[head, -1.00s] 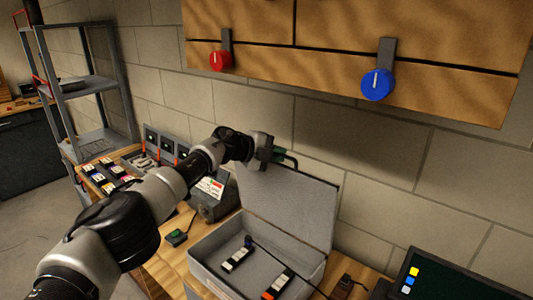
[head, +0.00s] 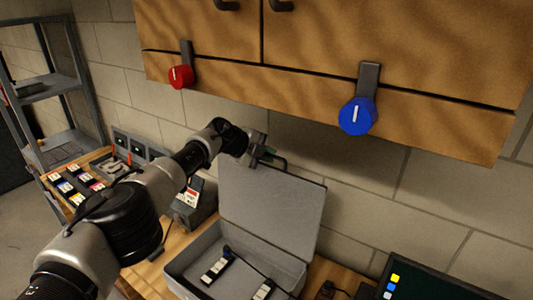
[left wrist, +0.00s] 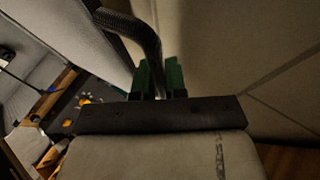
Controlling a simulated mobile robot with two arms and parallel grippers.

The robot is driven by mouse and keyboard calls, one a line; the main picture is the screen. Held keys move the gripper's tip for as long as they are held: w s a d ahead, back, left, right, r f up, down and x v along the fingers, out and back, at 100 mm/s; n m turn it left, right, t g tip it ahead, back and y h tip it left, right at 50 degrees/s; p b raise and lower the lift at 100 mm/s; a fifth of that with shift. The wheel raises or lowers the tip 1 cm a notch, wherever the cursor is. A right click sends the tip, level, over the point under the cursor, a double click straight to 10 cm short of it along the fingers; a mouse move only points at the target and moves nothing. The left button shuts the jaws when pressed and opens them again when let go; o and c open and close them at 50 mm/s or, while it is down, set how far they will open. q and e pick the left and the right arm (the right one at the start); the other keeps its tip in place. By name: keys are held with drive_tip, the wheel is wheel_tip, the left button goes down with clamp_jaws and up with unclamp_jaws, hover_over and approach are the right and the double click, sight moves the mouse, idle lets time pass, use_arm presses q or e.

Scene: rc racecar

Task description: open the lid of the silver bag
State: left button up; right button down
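The silver bag (head: 190,262) is an open grey case on the wooden bench. Its lid (head: 270,205) stands raised at the back, close to upright, with a dark handle (head: 277,163) on its upper edge. My left gripper (head: 265,157) is at this handle. In the left wrist view the green fingers (left wrist: 160,76) lie on either side of the dark handle bar (left wrist: 147,30) and look shut on it. The finger tips are partly hidden. My right gripper is not in view.
Small labelled items (head: 217,266) lie inside the case. A wooden cabinet with a red knob (head: 181,77) and a blue knob (head: 357,116) hangs above. A dark monitor (head: 420,280) stands at the lower right. A block wall is behind the lid.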

use_arm(q)
drive_tip(key=o, duration=0.4)
drive_tip(key=shift+f, duration=0.25)
drive_tip(key=shift+o, duration=0.2)
drive_tip(key=shift+a+r, duration=0.1)
drive_tip(key=shift+v, duration=0.85)
drive_tip(key=b+v, duration=0.4)
drive_tip(key=v, duration=0.5)
drive_tip(key=shift+r, duration=0.2)
